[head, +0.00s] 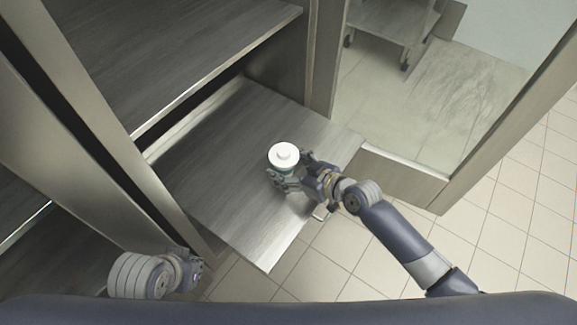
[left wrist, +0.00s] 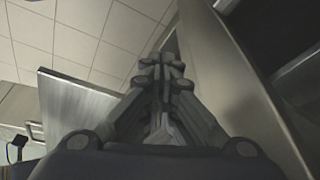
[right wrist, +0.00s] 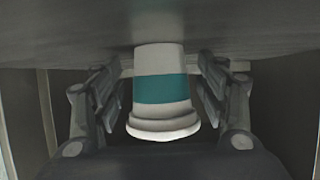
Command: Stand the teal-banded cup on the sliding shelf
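The teal-banded cup (head: 284,156), white with a white lid, stands upright on the pulled-out sliding shelf (head: 225,160). In the right wrist view the cup (right wrist: 162,89) appears upside down, its narrow end at the shelf surface (right wrist: 80,35). My right gripper (head: 288,178) is around the cup, with its fingers (right wrist: 160,92) on either side and a visible gap at each side, so it is open. My left gripper (head: 195,270) is low at the left, away from the cup. In the left wrist view its fingers (left wrist: 162,65) are together and hold nothing.
A cabinet with an upper shelf (head: 160,50) rises at the left, above and behind the sliding shelf. A handle (head: 321,213) is at the sliding shelf's front edge. A metal cart (head: 392,22) stands at the back. The shelf around the cup is bare.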

